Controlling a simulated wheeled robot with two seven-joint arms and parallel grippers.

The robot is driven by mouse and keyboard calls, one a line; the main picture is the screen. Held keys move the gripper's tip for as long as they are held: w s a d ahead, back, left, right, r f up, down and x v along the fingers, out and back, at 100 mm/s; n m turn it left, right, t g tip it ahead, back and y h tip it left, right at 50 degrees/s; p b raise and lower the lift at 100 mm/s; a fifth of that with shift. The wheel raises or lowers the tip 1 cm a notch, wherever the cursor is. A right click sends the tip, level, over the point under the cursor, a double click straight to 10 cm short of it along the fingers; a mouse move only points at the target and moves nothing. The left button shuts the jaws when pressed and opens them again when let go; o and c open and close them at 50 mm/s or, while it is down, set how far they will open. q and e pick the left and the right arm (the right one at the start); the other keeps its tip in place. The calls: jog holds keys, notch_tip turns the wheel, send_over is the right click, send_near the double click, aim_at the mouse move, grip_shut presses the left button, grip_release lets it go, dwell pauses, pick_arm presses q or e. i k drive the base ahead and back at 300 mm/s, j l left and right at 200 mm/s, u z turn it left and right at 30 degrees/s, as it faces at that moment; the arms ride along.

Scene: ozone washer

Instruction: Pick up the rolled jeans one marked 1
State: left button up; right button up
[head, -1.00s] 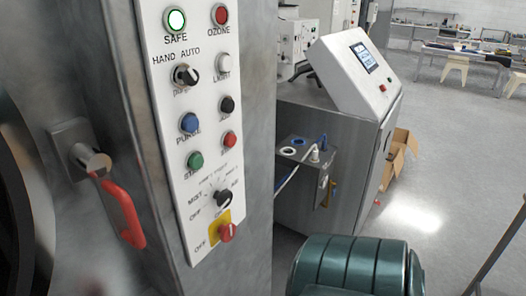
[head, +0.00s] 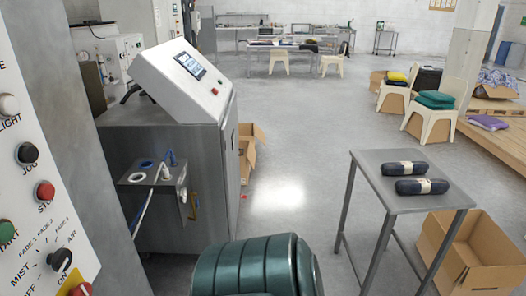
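Two dark rolled jeans with pale bands lie side by side on a small grey metal table (head: 372,164) at the right of the head view. The farther roll (head: 388,169) is nearer the table's back edge, and the nearer roll (head: 408,187) is in front of it. Marks on the bands are too small to read, so I cannot tell which one is marked 1. Neither of my grippers is in view.
A control panel (head: 30,190) stands close at left, beside a steel machine with a screen (head: 188,66). An open cardboard box (head: 478,240) sits right of the table. Chairs with folded cloth (head: 434,102) stand behind. Floor between machine and table is clear.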

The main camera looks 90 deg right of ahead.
aim_at(402, 168)
jog(key=z, duration=1.95)
jog(key=i+z, duration=0.1)
jog(key=z, duration=1.35)
jog(key=i+z, duration=0.1)
jog(key=z, duration=0.35)
